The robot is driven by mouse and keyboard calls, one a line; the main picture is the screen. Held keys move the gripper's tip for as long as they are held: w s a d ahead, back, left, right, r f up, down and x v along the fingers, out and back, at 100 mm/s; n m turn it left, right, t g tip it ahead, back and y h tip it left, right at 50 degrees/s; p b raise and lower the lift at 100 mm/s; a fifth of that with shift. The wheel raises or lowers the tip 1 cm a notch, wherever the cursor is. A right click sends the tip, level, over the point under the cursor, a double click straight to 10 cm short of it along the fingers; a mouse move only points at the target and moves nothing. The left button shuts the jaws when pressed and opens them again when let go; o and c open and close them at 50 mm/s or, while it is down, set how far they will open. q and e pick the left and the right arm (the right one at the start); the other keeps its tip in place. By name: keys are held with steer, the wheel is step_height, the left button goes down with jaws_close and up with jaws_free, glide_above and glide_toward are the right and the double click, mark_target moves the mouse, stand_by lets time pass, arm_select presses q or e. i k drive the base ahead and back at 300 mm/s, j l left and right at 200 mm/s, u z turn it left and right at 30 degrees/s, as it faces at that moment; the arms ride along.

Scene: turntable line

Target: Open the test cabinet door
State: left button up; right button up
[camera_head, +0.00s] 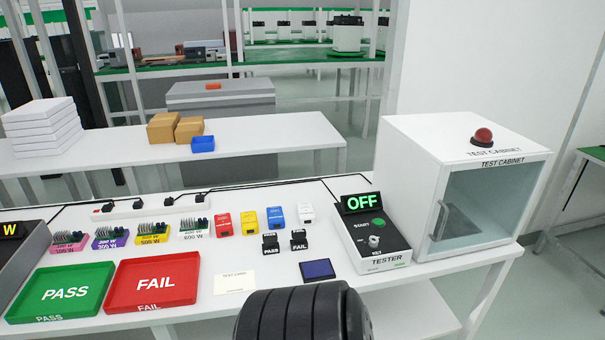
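The white test cabinet (412,167) stands at the right end of the front table. Its glass door (488,203) faces the front and looks shut. A grey vertical handle (440,220) is at the door's left side. A red dome (482,136) sits on the cabinet's top. The inside looks empty through the glass, though reflections make this hard to tell. Neither of my grippers is in view.
The tester (384,262), showing OFF, stands just left of the cabinet. A green PASS tray (88,273), a red FAIL tray (182,268) and several small coloured parts lie further left. A black ribbed part of my body covers the table's front edge.

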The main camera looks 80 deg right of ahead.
mark_target(422, 257)
steer(key=z, duration=2.4)
